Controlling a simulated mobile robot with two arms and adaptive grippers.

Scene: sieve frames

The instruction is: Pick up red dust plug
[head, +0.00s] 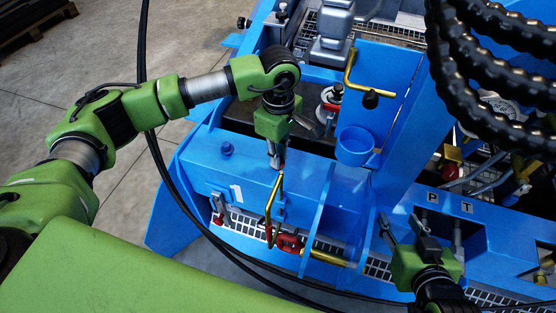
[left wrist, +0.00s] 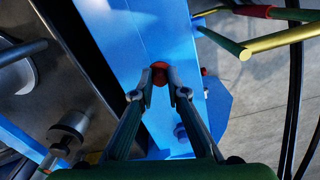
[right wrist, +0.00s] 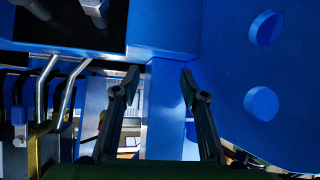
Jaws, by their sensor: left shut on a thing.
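The red dust plug (left wrist: 160,70) shows as a small dark red round piece between my left fingertips in the left wrist view. My left gripper (left wrist: 160,88) is shut on it, with one finger on each side. In the head view my left gripper (head: 276,163) points down over the blue machine body, and only a speck of red shows at its tips. Whether the plug touches the blue surface cannot be told. My right gripper (head: 424,228) is in front of the panel marked P and T (head: 448,202). In the right wrist view it (right wrist: 158,78) is open and empty.
A yellow handle bar (head: 274,205) stands close by my left fingertips. A blue cup (head: 355,146) and a blue knob (head: 227,149) are on the machine. A red-handled part (head: 289,243) sits lower. Black cables cross in front; thick black hoses (head: 480,75) hang upper right.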

